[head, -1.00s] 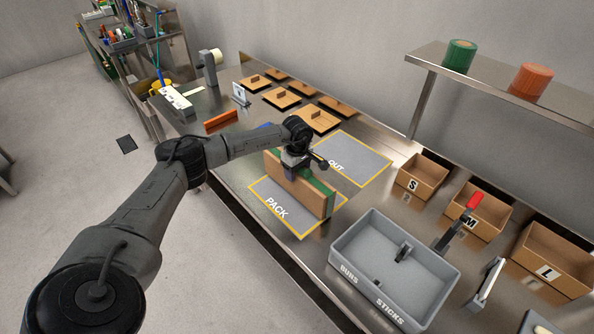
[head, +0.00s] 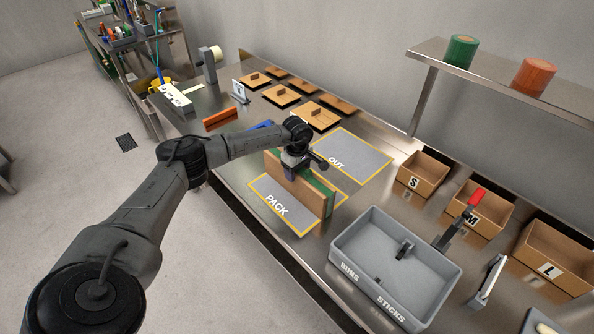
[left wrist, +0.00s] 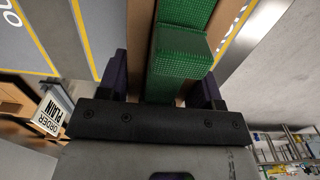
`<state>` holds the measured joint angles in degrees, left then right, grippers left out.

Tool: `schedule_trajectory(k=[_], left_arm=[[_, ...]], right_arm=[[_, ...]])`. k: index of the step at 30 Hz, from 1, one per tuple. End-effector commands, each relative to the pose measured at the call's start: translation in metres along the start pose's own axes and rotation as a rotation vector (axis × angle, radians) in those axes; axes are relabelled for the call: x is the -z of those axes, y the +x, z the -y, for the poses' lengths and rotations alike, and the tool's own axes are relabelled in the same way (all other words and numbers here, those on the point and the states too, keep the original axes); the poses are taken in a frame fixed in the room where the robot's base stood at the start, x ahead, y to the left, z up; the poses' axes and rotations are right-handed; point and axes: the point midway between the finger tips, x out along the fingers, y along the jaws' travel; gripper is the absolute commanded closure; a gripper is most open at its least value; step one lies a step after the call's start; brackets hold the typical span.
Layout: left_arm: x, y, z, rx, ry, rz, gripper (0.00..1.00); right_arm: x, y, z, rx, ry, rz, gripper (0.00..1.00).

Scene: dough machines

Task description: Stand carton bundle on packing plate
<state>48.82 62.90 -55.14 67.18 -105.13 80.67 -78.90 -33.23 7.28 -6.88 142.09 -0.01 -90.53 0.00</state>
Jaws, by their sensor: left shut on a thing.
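The carton bundle (head: 298,193) is a flat brown board pack with a green band or layer, standing on edge. It stands over the grey, yellow-edged packing plate (head: 270,205) marked PACK; whether its lower edge touches the plate is hard to tell. My left gripper (head: 293,168) is shut on the top of the bundle. In the left wrist view the bundle's green textured part (left wrist: 180,55) sits between the dark fingers, with brown board on both sides. My right gripper is not in view.
The OUT plate (head: 352,157) lies free behind. A grey bin (head: 345,240) marked BUNS and STICKS stands to the right, with cartons S (head: 422,172), M and L beyond. Wooden lids (head: 315,117) and an orange block (head: 220,118) lie further back.

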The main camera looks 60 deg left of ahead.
Motion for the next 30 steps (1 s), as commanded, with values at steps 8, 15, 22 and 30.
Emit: schedule_trajectory(k=[8,15,22,30], left_arm=[[0.000,-0.001,0.000,-0.001,0.000,0.000,0.80],[0.000,-0.001,0.000,-0.001,0.000,0.000,0.22],[0.000,0.000,0.000,0.000,0.000,0.000,0.11],[0.000,-0.010,0.000,-0.001,0.001,0.000,0.11]], right_arm=[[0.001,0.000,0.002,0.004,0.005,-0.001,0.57],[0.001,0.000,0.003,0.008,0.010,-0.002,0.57],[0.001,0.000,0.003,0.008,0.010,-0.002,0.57],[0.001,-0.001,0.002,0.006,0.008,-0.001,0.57]])
